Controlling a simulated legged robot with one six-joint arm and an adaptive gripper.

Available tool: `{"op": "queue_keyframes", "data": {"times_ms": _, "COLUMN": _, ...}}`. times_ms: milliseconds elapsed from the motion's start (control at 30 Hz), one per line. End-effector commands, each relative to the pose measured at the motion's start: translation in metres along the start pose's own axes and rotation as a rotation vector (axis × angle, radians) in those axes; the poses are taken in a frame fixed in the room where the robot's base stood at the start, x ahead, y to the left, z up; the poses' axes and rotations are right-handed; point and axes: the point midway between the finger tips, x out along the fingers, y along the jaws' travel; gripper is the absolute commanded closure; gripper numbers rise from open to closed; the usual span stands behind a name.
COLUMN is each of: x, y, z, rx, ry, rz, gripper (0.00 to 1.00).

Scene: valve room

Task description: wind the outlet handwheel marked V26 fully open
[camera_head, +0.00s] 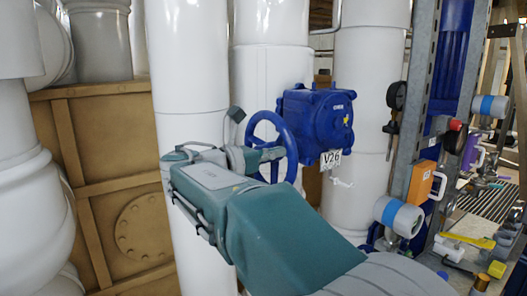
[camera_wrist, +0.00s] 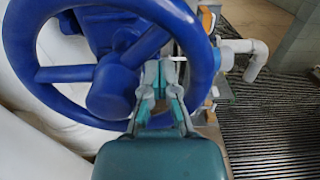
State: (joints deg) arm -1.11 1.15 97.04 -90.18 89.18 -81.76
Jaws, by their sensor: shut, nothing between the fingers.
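The blue handwheel (camera_head: 290,140) is fixed to a blue valve actuator (camera_head: 315,118). A white tag reading V26 (camera_head: 331,159) hangs below the actuator. In the wrist view the wheel (camera_wrist: 207,50) fills the upper left, with its spokes and hub (camera_wrist: 110,97) in sight. My gripper (camera_head: 278,153) is at the wheel's face in the head view. In the wrist view my gripper (camera_wrist: 162,72) is shut and empty, its fingers overlapping the opening between spokes and lower right rim. I cannot tell whether the fingers touch the wheel.
Thick white pipes (camera_head: 190,60) stand behind and beside the wheel. A grey steel frame (camera_head: 420,90) with a black gauge (camera_head: 396,96) and an orange box (camera_head: 421,182) stands to the right. A ribbed floor (camera_wrist: 270,125) lies open at the right in the wrist view.

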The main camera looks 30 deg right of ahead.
Motion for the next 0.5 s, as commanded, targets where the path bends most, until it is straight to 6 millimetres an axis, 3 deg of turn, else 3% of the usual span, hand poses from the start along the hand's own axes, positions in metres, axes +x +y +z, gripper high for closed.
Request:
{"op": "queue_keyframes", "data": {"times_ms": 300, "x": 0.0, "y": 0.009, "z": 0.015, "rx": 0.003, "ry": -0.001, "rz": 0.0, "gripper": 1.0}}
{"op": "queue_keyframes", "data": {"times_ms": 500, "x": 0.0, "y": 0.009, "z": 0.015, "rx": 0.001, "ry": 0.0, "rz": 0.0, "gripper": 1.0}}
